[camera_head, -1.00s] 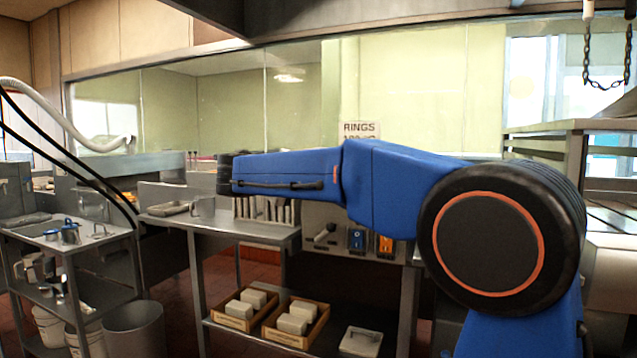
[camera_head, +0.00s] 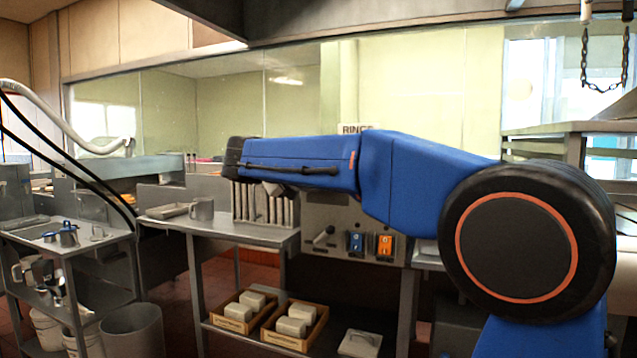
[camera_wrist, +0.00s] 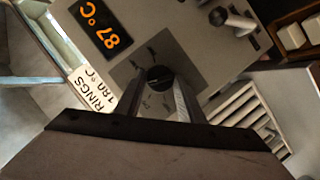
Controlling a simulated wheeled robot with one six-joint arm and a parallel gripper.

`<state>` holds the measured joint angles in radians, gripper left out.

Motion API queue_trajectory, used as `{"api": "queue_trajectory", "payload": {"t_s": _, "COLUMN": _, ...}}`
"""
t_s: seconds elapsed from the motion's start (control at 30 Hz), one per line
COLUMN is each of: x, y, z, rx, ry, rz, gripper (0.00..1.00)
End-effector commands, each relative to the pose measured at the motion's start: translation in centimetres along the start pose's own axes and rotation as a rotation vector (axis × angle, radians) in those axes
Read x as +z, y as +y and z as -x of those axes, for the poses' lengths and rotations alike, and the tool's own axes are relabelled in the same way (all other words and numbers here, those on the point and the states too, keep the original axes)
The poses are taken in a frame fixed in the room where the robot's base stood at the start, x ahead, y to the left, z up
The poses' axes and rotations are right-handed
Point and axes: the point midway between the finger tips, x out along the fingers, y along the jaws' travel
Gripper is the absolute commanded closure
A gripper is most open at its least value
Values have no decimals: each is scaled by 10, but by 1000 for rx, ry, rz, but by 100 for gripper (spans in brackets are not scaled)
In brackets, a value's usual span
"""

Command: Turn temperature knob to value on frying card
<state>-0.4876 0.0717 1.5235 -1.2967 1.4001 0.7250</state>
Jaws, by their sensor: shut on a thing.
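In the wrist view my gripper (camera_wrist: 160,98) is shut on the round black temperature knob (camera_wrist: 158,76), one finger on each side of it. The knob sits on a grey square plate (camera_wrist: 128,70) on the metal panel. The orange display (camera_wrist: 100,26) beside it reads 87 °C. The white frying card (camera_wrist: 92,90) reads RINGS 180 °C.
A lever (camera_head: 325,236), a blue switch (camera_head: 356,242) and an orange switch (camera_head: 385,245) sit low on the panel. The steel counter (camera_head: 225,231) at left holds a tray (camera_head: 168,211) and a metal mug (camera_head: 202,209). Wooden crates (camera_head: 238,312) stand on the shelf below.

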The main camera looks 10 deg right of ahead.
Motion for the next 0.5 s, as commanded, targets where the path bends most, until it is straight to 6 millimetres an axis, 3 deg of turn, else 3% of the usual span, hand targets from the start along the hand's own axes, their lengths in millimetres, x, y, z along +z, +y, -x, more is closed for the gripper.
{"api": "queue_trajectory", "payload": {"t_s": 0.2, "x": 2, "y": -2, "z": -1, "rx": 0, "ry": -4, "rz": 4, "gripper": 87}}
{"api": "queue_trajectory", "payload": {"t_s": 0.23, "x": 2, "y": -2, "z": -1, "rx": 0, "ry": -4, "rz": 4, "gripper": 58}}
{"api": "queue_trajectory", "payload": {"t_s": 0.27, "x": 2, "y": -2, "z": -1, "rx": 0, "ry": -4, "rz": 4, "gripper": 51}}
{"api": "queue_trajectory", "payload": {"t_s": 0.3, "x": 1, "y": -1, "z": -1, "rx": 0, "ry": -3, "rz": 3, "gripper": 47}}
{"api": "queue_trajectory", "payload": {"t_s": 0.5, "x": 1, "y": -1, "z": 0, "rx": 0, "ry": -2, "rz": 3, "gripper": 47}}
